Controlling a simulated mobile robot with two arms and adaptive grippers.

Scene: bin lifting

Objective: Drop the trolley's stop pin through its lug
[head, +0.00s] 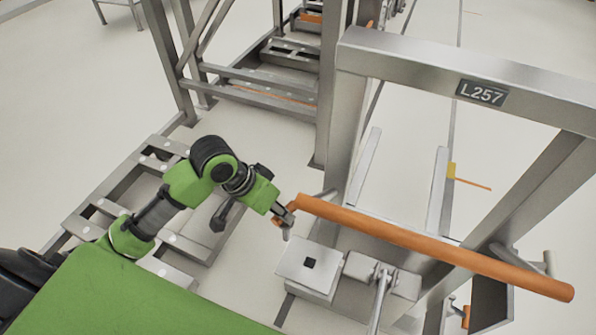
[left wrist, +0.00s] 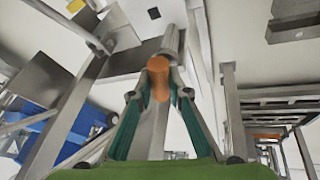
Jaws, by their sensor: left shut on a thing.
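My left gripper (head: 284,216) is at the near left end of the orange bar. Its fingers are shut on a small orange piece, which I take to be the stop pin (left wrist: 158,80); it shows between the fingertips in the left wrist view. A grey cylinder shows just beyond it there; I cannot tell if it is part of the pin. The trolley's grey frame (head: 400,48) carries the label L257. A pale plate (head: 291,258) with a dark square lies below and right of the gripper. I cannot make out the lug for certain. My right gripper is not in view.
A long orange bar (head: 430,243) slopes across the front of the frame, close to the gripper. A grey block (head: 405,284) with a lever stands right of the plate. Grey racks (head: 265,72) stand behind.

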